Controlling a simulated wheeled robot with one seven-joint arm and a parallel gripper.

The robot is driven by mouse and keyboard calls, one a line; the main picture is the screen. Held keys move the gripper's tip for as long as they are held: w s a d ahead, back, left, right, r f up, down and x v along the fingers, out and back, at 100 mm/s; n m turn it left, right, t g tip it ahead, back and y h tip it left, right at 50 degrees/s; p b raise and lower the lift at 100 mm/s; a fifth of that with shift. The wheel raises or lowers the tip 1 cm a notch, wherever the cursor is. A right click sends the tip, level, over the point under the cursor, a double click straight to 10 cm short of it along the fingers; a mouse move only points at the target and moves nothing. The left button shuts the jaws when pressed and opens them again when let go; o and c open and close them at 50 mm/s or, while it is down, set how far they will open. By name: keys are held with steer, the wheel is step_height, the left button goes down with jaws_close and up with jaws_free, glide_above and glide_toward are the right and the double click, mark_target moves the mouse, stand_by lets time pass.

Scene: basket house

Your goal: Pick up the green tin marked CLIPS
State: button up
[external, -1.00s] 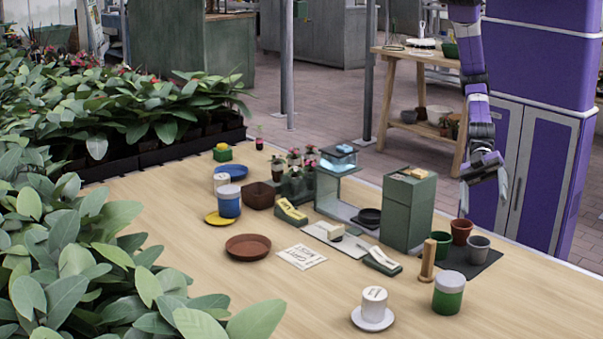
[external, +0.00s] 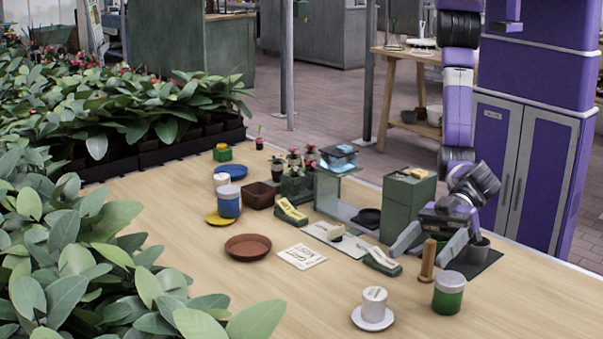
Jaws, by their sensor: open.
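A green and white cylindrical tin (external: 448,296) stands upright at the table's front right. I cannot read any CLIPS lettering on it. My gripper (external: 421,254) points down over the right side of the table, behind and to the left of this tin. Its two fingers are spread apart, one beside the tall green box (external: 407,210) and the other near the dark mat. A small green pot (external: 438,238) shows partly between the fingers, mostly hidden by my gripper. I see no contact with the tin.
A wooden post (external: 428,262) stands just in front of my gripper. A white cup (external: 374,302) on a saucer is left of the tin. The table's front middle (external: 310,295) is clear.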

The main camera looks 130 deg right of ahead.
mark_target(437, 297)
steer(key=s+a+f+h, duration=0.1)
steer(key=s+f, duration=0.2)
steer(key=s, duration=0.1)
steer(key=s+f+m+g+h, duration=0.1)
steer(key=s+f+h, duration=0.1)
steer(key=s+f, duration=0.2)
steer(key=s+a+f+h, duration=0.1)
steer(key=s+f, duration=0.2)
steer(key=s, duration=0.2)
steer(key=shift+s+a+f+m+g+h+b, duration=0.1)
steer(key=shift+a+f+m+g+h+b, duration=0.1)
steer(key=shift+a+m+g+h+b, duration=0.15)
steer(key=shift+x, duration=1.15)
steer(key=shift+p+x, duration=0.45)
steer(key=shift+x, duration=2.2)
steer(key=shift+d+r, duration=0.1)
steer(key=shift+r, duration=0.1)
steer(key=c, duration=1.6)
